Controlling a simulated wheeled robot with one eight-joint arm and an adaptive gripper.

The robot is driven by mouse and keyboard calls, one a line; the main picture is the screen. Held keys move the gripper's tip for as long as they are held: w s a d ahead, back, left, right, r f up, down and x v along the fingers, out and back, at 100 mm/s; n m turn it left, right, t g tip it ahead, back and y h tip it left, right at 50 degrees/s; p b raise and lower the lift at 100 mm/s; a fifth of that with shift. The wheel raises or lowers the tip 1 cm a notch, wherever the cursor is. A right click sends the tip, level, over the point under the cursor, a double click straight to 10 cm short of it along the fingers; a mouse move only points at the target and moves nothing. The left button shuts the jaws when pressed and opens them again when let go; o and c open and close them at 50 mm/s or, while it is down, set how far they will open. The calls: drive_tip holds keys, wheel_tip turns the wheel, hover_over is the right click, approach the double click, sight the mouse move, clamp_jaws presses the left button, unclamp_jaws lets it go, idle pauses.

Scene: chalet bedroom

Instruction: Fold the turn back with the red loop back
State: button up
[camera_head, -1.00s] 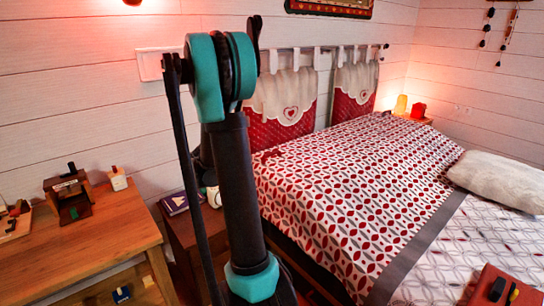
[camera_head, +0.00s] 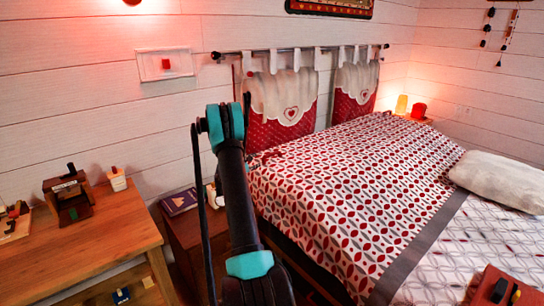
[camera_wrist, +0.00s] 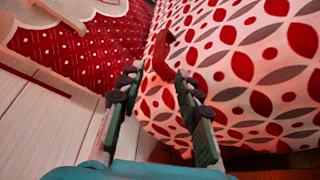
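The turn back is a white cover with red and grey leaf shapes (camera_head: 350,190), lying flat over the bed with a grey band along its near right edge. It also fills the right of the wrist view (camera_wrist: 245,70). The red loop (camera_wrist: 161,52) stands at the cover's edge in the wrist view. My gripper (camera_wrist: 157,82) is open, its two dark fingers apart. The loop is just ahead of the gap between the fingertips, and nothing is seen held. In the head view my arm largely hides the gripper.
Red and white hangings (camera_head: 282,105) hang on the wall behind the bed. A white pillow (camera_head: 500,180) lies on the right. A wooden desk (camera_head: 110,230) and a nightstand (camera_head: 185,240) stand left of my arm. A red box (camera_head: 508,287) is at lower right.

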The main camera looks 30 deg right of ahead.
sight(270, 155)
drive_tip(key=x, duration=1.6)
drive_tip(key=shift+w+d+f, duration=0.1)
drive_tip(key=shift+w, duration=0.1)
drive_tip(key=shift+c, duration=0.2)
clamp_jaws()
